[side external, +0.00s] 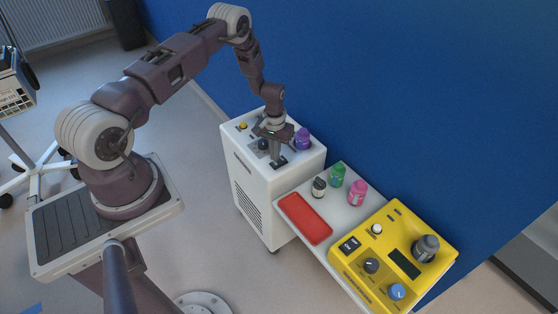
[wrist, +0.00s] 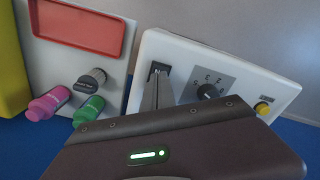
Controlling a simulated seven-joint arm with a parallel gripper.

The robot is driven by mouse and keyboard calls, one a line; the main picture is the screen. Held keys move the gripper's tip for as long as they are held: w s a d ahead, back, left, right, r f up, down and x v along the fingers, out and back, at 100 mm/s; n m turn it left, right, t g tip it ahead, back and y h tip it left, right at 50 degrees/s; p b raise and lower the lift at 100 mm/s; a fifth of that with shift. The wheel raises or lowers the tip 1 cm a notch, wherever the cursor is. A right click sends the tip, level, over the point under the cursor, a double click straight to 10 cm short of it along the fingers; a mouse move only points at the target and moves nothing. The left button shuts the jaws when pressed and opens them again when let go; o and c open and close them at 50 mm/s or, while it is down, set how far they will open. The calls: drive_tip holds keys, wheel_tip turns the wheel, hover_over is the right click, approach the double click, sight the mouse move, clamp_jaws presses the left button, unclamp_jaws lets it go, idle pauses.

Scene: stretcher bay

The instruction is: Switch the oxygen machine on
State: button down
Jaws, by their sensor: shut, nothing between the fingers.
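The oxygen machine is probably the white floor-standing cabinet (side external: 265,190) with a grille on its side. Its top panel (wrist: 215,55) also shows in the wrist view. The panel carries a black switch (wrist: 159,67), a dark dial (wrist: 208,91) with markings around it, and a yellow button (wrist: 262,108). My gripper (side external: 277,155) is shut and empty, pointing down at the panel by the black switch. In the wrist view its fingertips (wrist: 156,84) overlap the switch. I cannot tell whether they touch it. The switch's position is partly hidden by the fingers.
A purple bottle (side external: 302,138) stands on the cabinet behind my gripper. A pale shelf beside it holds a red tray (side external: 305,219), a black-capped bottle (side external: 319,188), a green bottle (side external: 337,176) and a pink bottle (side external: 357,192). A yellow device (side external: 395,255) with knobs is at the right.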

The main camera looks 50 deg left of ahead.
drive_tip(key=shift+r, duration=2.55)
wheel_tip(320, 180, up, 19)
drive_tip(key=m+t, duration=0.2)
hover_over(276, 163)
drive_tip(key=w+d, duration=0.1)
drive_tip(key=d, duration=0.4)
drive_tip(key=s+d+r+m+t, duration=0.1)
drive_tip(key=s+d+r, duration=0.2)
drive_tip(key=r, duration=0.4)
drive_tip(key=s+d+r, duration=0.3)
drive_tip(key=r, duration=0.4)
drive_tip(key=s+d+r+m+t, duration=0.1)
drive_tip(key=s+d+r, duration=0.1)
drive_tip(key=s, duration=0.5)
drive_tip(key=s+d+r+m, duration=0.1)
drive_tip(key=s+d+r, duration=0.2)
drive_tip(key=s, duration=0.5)
drive_tip(key=s+d+r+m+t, duration=0.1)
drive_tip(key=s+d+r, duration=0.1)
drive_tip(key=s, duration=0.5)
drive_tip(key=shift+s+d+r+t, duration=0.25)
drive_tip(key=shift+s+d+t, duration=0.1)
drive_tip(key=shift+d, duration=0.2)
